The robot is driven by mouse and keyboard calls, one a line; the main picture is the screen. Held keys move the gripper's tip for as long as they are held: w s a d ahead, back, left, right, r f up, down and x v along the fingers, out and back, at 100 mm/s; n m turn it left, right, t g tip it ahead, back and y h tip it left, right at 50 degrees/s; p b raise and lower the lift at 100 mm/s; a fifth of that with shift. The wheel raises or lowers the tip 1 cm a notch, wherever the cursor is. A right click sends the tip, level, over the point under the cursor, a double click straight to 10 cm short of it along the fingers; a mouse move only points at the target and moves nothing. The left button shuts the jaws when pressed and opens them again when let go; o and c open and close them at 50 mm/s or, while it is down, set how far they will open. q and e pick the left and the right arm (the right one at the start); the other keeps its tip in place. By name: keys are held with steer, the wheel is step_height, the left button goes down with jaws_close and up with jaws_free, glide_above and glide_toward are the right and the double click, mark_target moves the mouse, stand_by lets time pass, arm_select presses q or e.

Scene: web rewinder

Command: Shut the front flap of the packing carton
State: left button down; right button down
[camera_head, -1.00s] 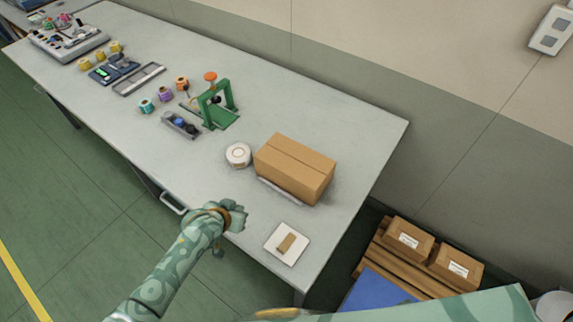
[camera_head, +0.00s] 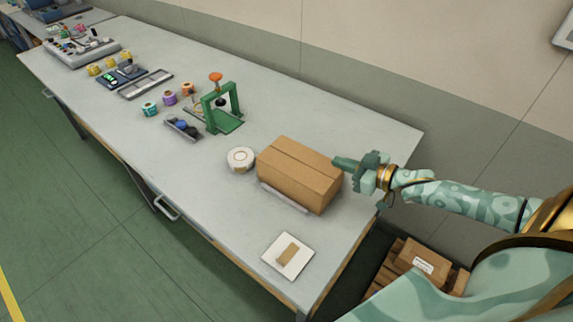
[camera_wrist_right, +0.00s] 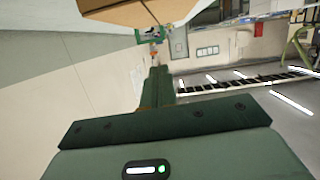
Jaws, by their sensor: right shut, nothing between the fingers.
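The brown packing carton (camera_head: 298,178) stands on the grey table (camera_head: 225,195), toward its right end. Its top looks flat, with a seam running lengthwise; I cannot make out a raised front flap. My right gripper (camera_head: 342,163) is shut and empty at the carton's right end, near the top edge. I cannot tell whether it touches the carton. In the right wrist view the shut fingers (camera_wrist_right: 156,76) point toward the scene, and part of the carton (camera_wrist_right: 125,10) shows at the top. My left gripper is not in view.
A white tape roll (camera_head: 241,159) sits left of the carton, and a pale strip (camera_head: 284,197) lies along its front base. A white pad (camera_head: 288,256) lies near the front edge. A green stand (camera_head: 222,108) is farther left. The table's front middle is clear.

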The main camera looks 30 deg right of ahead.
steer(key=b, duration=0.3)
glide_above(300, 163)
steer(key=s, duration=0.2)
steer(key=shift+w+d+f, duration=0.1)
steer(key=shift+d+f, duration=0.1)
steer(key=shift+f, duration=0.4)
steer(key=shift+w+d+f, duration=0.1)
steer(key=shift+d+f, duration=0.05)
steer(key=shift+f, duration=0.45)
steer(key=f, duration=0.1)
steer(key=f+b, duration=0.1)
steer(key=shift+s+d+f, duration=0.1)
steer(key=shift+s+f, duration=0.1)
steer(key=shift+f, duration=0.55)
steer(key=shift+d+f+y, duration=0.1)
steer(key=shift+f+y, duration=0.2)
steer(key=shift+f, duration=0.25)
steer(key=shift+s+f, duration=0.1)
